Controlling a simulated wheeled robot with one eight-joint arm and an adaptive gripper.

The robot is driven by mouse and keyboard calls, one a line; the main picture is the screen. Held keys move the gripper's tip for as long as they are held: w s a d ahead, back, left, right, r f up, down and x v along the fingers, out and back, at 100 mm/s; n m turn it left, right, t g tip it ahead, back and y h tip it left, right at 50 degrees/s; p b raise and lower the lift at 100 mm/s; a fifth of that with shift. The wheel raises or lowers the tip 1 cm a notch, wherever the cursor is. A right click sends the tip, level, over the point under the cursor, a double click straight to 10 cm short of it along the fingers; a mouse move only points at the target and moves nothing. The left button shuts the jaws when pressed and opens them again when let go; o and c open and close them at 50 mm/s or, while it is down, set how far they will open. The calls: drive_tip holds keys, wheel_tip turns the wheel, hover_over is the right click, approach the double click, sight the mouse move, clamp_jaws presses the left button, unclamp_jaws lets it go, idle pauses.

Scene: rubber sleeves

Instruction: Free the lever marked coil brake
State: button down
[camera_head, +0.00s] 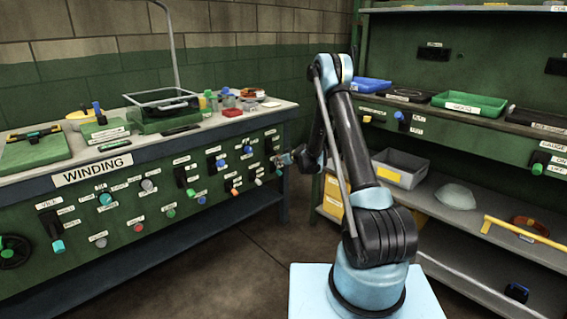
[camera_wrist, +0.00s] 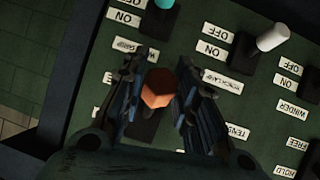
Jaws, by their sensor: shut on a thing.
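My gripper (camera_wrist: 160,95) has its dark fingers on both sides of a lever with an orange cap (camera_wrist: 157,88), and is shut on it. The lever's black base (camera_wrist: 147,125) shows below the cap. I cannot read any label as coil brake. In the head view my gripper (camera_head: 284,160) is at the right end of the green winding panel (camera_head: 120,213), and the lever in it is too small to make out.
In the wrist view a teal-capped lever (camera_wrist: 164,3) and a white-capped lever (camera_wrist: 273,37) stand close by. In the head view several levers and knobs fill the panel under the bench top (camera_head: 262,110). Shelves with trays (camera_head: 470,105) stand at right. The floor (camera_head: 240,270) between is clear.

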drive_tip(key=shift+d+f, duration=0.1)
drive_tip(key=shift+d, duration=0.05)
drive_tip(key=c, duration=1.2)
unclamp_jaws()
drive_tip(key=shift+w+f, duration=0.1)
drive_tip(key=shift+c, duration=0.2)
drive_tip(key=v, duration=1.2)
